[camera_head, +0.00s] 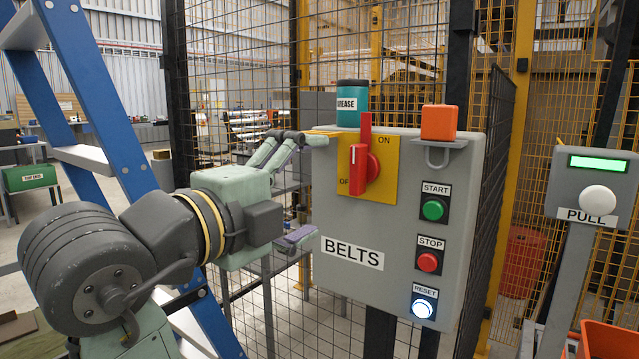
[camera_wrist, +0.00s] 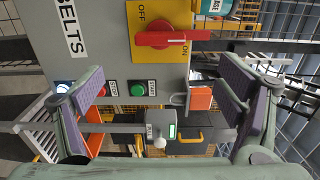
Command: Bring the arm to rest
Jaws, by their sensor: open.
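My gripper (camera_head: 309,187) is open and empty in front of the left part of the grey BELTS control box (camera_head: 330,215). Its upper finger is near the yellow switch plate and its lower finger beside the BELTS label; I cannot tell whether either touches the box. In the wrist view my gripper (camera_wrist: 162,88) has its two fingers wide apart, with the box face beyond them. The red rotary handle (camera_head: 358,168) stands upright on its yellow plate, marked ON at the top and OFF at the lower left. Nothing is between the fingers.
A green START button (camera_head: 433,210), a red STOP button (camera_head: 428,262) and a lit RESET button (camera_head: 422,308) are below. A blue ladder (camera_head: 100,100) stands left, close to my arm. Mesh fencing is behind.

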